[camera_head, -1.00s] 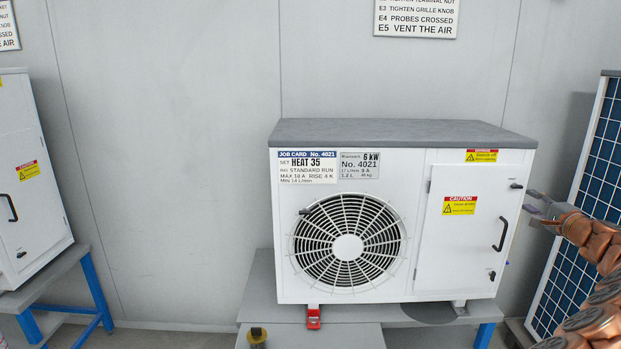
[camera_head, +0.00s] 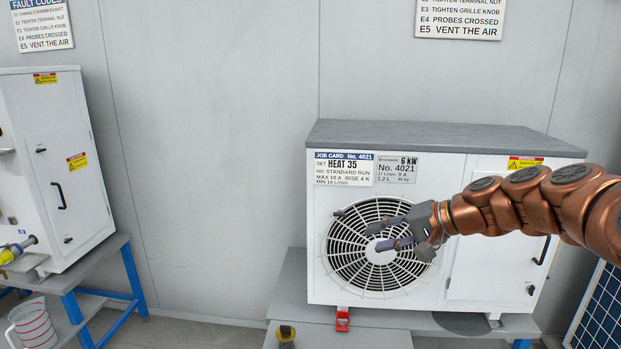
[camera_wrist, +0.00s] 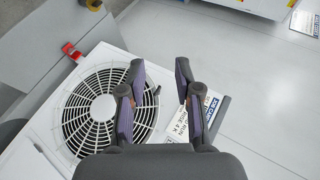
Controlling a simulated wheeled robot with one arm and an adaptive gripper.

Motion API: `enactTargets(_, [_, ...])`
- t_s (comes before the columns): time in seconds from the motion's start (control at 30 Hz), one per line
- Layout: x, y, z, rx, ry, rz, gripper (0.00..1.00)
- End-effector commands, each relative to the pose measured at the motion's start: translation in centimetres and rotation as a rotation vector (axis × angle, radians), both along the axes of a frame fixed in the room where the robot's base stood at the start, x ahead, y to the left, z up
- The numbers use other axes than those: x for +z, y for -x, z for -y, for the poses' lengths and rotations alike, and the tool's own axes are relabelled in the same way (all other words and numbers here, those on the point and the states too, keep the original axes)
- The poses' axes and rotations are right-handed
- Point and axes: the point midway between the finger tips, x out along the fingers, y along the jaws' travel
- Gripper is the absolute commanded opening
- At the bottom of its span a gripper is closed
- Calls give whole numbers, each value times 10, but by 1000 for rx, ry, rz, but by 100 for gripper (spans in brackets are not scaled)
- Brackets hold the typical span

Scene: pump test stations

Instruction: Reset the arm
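My gripper (camera_head: 392,231) is in front of the round fan grille of the white heat pump unit (camera_head: 455,235) in the head view. My copper-coloured arm reaches in from the right edge and hides part of the unit's side door. In the wrist view my gripper (camera_wrist: 158,100) has its two fingers apart with nothing held between them. The fan grille (camera_wrist: 80,115) shows to the left of the fingers there. The job card (camera_wrist: 190,118) shows behind the right finger.
A second white unit (camera_head: 25,190) stands on a blue-legged bench at the left, with a measuring jug (camera_head: 33,325) below. A red clip (camera_head: 342,320) is at the first unit's foot. A blue panel (camera_head: 600,315) stands at right. The wall between the units is clear.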

Motion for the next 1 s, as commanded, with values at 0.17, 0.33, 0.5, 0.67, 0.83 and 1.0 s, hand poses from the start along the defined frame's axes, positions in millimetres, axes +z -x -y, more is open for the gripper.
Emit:
enactTargets(0.17, [-32,78,-45,155,173,-81,33])
enactTargets(0.33, [-67,151,-59,263,347,-163,33])
enactTargets(0.5, [-104,223,-50,348,525,-254,33])
enactTargets(0.67, [-134,288,-24,400,691,-345,33])
enactTargets(0.83, [-156,344,9,426,836,-429,33])
enactTargets(1.0, [-167,375,30,433,913,-487,33])
